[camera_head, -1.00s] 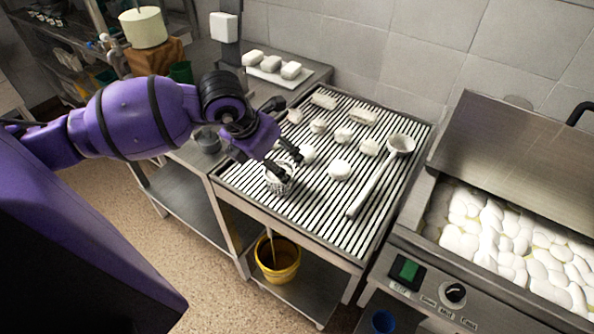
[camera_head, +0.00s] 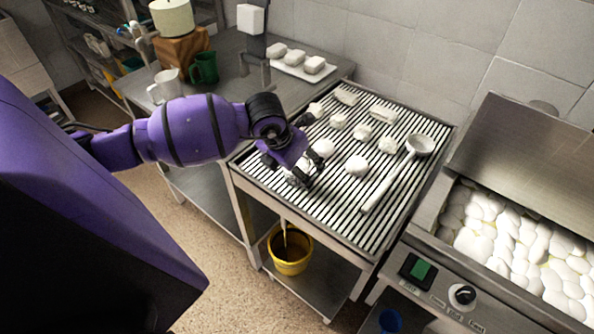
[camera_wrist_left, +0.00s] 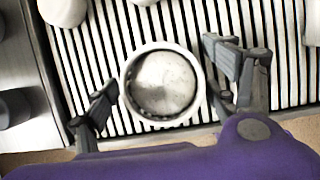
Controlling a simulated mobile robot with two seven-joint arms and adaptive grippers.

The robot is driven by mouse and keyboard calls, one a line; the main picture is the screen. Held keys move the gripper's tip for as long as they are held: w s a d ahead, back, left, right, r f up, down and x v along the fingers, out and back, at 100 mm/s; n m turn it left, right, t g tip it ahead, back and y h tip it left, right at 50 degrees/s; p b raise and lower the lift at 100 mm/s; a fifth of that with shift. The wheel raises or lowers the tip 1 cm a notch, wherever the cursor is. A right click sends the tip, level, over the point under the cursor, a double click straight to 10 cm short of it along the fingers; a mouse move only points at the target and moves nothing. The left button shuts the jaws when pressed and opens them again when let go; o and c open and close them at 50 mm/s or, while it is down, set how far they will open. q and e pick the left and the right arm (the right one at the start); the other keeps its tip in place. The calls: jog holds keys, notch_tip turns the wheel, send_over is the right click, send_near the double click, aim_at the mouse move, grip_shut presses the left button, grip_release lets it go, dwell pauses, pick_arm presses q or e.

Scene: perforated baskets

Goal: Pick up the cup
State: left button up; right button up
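A round white-rimmed cup (camera_wrist_left: 160,46) stands on the slatted rack and is seen from above in the left wrist view, with a pale, mottled round inside. In the head view it is mostly hidden behind my left gripper (camera_head: 306,176). The left gripper is open, with one finger on each side of the cup, as the wrist view shows (camera_wrist_left: 165,85). I see a narrow gap at the left finger; at the right finger I cannot tell whether it touches. My right gripper is not in view.
The slatted rack (camera_head: 330,213) holds several white lumps and a long-handled ladle (camera_head: 420,146) near the cup. A basin of white, rounded pieces (camera_head: 505,225) stands at the right. A yellow bucket (camera_head: 290,254) is on the lower shelf. Tiled wall closes the back.

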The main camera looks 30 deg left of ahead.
pick_arm(q)
jog(key=c, duration=0.9)
jog(key=shift+c, duration=0.2)
